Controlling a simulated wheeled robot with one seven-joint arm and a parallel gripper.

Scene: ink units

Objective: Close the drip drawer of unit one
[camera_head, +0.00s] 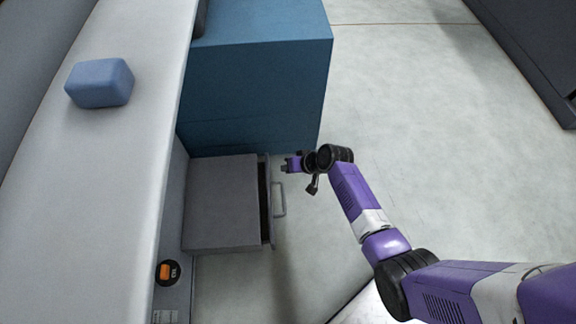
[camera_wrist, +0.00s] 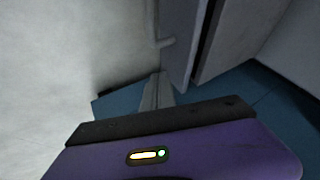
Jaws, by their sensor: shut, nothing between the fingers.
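The drip drawer is pulled out a little from a grey cabinet (camera_head: 220,203). Its front panel (camera_head: 267,200) stands off to the right, with a dark gap behind it and a bar handle (camera_head: 281,200) on its outer face. In the wrist view the drawer front (camera_wrist: 182,40) and gap show at the upper middle, with the handle (camera_wrist: 166,43) on its left. My gripper (camera_head: 286,164) is shut and empty, near the far end of the drawer front, on the handle side. Its fingers (camera_wrist: 158,82) appear apart from the panel in the wrist view; exact clearance is unclear.
A blue cabinet (camera_head: 255,85) stands just beyond the grey one. A pale counter (camera_head: 125,160) runs along the left with a blue block (camera_head: 100,83) on it. An orange and black switch (camera_head: 168,272) sits near the grey cabinet. The floor (camera_head: 420,120) to the right is clear.

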